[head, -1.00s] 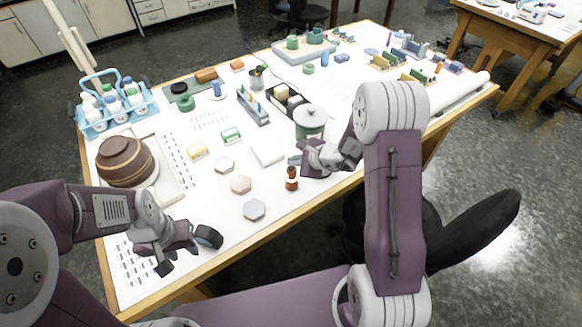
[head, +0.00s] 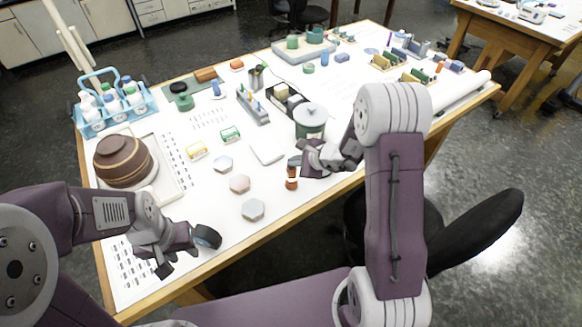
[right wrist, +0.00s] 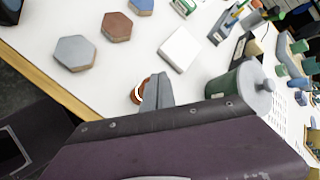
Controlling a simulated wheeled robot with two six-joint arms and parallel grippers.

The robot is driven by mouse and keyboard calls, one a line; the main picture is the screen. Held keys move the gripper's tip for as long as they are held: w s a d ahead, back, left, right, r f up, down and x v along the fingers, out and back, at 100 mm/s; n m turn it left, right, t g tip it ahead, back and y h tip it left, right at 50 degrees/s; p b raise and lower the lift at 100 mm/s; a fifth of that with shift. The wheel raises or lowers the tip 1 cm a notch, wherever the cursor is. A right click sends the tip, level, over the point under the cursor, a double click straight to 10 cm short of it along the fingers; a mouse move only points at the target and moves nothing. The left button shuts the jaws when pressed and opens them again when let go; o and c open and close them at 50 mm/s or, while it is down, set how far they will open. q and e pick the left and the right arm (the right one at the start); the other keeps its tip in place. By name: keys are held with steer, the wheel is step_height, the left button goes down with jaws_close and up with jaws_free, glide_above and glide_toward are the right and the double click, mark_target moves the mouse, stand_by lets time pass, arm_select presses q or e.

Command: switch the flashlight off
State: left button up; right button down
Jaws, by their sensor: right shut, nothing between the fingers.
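A dark flashlight with a round, wide head (head: 207,237) is at my left gripper (head: 187,243), over the near left of the table. Its lens end points right and looks dark bluish; I see no glow. My left gripper appears shut around its body, which is mostly hidden, as is its switch. My right gripper (head: 296,165) is shut and empty, well to the right of the flashlight. Its grey fingers (right wrist: 157,92) show in the right wrist view, partly in front of a small orange-brown bottle.
The small bottle (head: 291,184) stands by my right gripper; contact is unclear. Hexagonal blocks (head: 240,184) lie between my grippers.

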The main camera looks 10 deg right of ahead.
mark_target(294, 169)
steer(key=shift+f+b, duration=0.25)
steer(key=shift+b, duration=0.1)
stand_by(0.3)
steer(key=shift+r, duration=0.1)
steer(key=shift+r+p, duration=0.3)
steer(key=shift+r, duration=0.3)
step_height(294, 169, up, 6)
steer(key=p, duration=0.4)
